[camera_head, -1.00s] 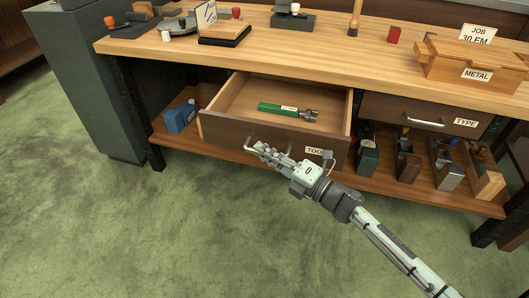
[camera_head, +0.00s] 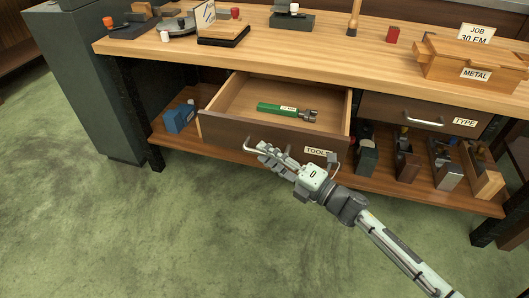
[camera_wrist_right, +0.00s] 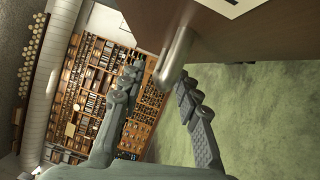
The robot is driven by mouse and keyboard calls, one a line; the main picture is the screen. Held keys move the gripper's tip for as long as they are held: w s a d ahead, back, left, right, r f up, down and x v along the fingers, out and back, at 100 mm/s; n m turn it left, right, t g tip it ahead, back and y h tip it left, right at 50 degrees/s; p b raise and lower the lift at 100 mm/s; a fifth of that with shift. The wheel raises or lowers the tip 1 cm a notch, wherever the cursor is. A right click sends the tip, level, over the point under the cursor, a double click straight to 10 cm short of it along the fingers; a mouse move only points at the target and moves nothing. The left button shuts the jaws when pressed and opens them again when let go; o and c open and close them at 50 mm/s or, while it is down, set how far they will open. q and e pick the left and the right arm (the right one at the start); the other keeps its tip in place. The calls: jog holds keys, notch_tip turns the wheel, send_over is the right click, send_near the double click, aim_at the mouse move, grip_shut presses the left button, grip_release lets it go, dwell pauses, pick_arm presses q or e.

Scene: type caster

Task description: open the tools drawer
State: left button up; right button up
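The tools drawer (camera_head: 225,127) under the bench is pulled out, its inside showing. Its front bears a TOOLS label (camera_head: 318,152) and a metal bar handle (camera_head: 248,147), largely hidden behind my right gripper. A green-handled tool (camera_head: 283,110) lies in the drawer. My right gripper (camera_head: 268,152) is in front of the drawer front, at the handle. In the right wrist view its fingers (camera_wrist_right: 160,88) are spread apart, with the rounded metal handle (camera_wrist_right: 174,60) between and just beyond them; a gap shows beside it. My left gripper is out of view.
The bench top (camera_head: 330,50) above holds a wooden METAL box (camera_head: 470,70) and several small items. A shut TYPE drawer (camera_head: 390,115) is at the right. Several blocks stand on the lower shelf. The green floor (camera_head: 120,220) in front is clear.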

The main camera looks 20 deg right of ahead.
jog(key=v, duration=1)
jog(key=shift+s+d, duration=0.2)
jog(key=shift+s, duration=0.15)
